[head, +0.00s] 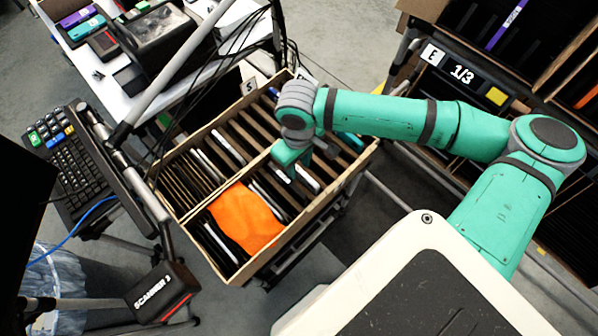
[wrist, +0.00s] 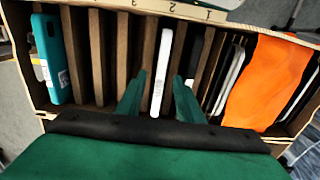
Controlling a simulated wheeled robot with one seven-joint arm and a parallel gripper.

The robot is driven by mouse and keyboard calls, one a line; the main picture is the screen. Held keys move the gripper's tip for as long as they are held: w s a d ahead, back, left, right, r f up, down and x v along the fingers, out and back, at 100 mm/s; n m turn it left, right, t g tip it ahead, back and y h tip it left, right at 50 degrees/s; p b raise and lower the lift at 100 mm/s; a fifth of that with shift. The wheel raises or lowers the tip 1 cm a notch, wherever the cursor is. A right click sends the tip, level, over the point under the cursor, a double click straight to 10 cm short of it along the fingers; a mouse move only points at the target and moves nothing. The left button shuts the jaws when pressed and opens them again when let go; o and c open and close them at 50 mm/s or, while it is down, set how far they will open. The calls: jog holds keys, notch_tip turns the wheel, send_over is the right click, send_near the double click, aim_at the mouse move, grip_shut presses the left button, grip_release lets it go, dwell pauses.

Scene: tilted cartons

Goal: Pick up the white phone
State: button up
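The white phone (wrist: 162,72) stands on edge in a slot of the slotted carton in the wrist view, its narrow side facing up. In the head view a white phone edge (head: 308,178) shows just right of my gripper (head: 294,163). In the wrist view my gripper (wrist: 159,98) is open, with one green fingertip on each side of the white phone's near end. I cannot tell whether the fingers touch it. The phone's lower part is hidden in its slot.
The carton (head: 310,222) has brown dividers and holds several other phones. An orange sheet (head: 246,218) covers some slots, and a teal phone (wrist: 48,55) stands at the far left in the wrist view. A keyboard (head: 65,155), a scanner (head: 160,292) and a shelf rack (head: 470,75) stand around it.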

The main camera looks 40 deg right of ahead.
grip_shut()
jog(key=shift+s+r, duration=0.1)
